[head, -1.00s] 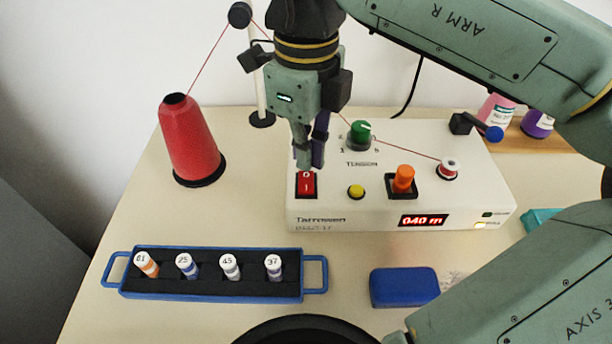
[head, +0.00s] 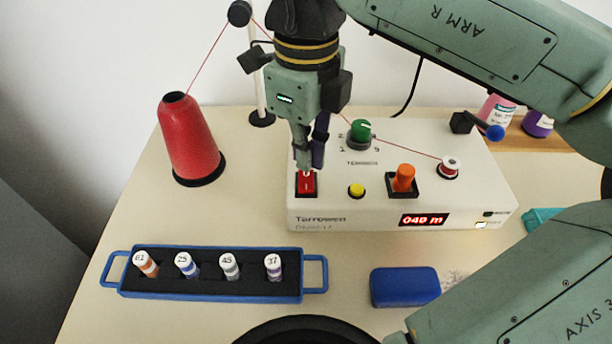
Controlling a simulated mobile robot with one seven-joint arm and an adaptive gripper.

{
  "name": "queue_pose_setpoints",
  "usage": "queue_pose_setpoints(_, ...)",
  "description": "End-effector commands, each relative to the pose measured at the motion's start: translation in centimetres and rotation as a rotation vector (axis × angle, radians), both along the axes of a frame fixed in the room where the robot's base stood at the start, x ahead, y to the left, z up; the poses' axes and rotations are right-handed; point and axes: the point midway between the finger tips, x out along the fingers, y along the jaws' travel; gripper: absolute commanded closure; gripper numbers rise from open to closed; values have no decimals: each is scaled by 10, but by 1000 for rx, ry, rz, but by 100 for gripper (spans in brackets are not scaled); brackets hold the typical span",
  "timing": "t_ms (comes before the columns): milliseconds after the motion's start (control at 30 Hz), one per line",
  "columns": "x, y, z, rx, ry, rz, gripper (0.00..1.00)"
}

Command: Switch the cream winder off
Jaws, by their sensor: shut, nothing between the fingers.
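The cream winder (head: 375,219) stands on the counter right of centre in the head view. A red rocker switch (head: 306,186) sits at the left of its top face. My gripper (head: 308,168) is shut and empty, its fingertips at the far edge of the switch. They hide that edge, and I cannot tell whether they touch it. The display (head: 423,219) glows red and reads about 040 m. A small lamp (head: 481,225) at the front right is lit. A yellow button (head: 356,190), an orange lever (head: 403,178) and a green tension knob (head: 360,131) are also on top.
A red thread cone (head: 192,142) stands at left, its thread running over a guide post to a small bobbin (head: 450,166). Bare counter lies between rack and winder.

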Motion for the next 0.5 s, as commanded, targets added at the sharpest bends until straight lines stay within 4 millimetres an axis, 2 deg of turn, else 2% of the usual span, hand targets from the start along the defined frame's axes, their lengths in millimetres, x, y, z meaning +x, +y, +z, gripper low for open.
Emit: queue_pose_setpoints(500,0,0,-9,0,0,0,100)
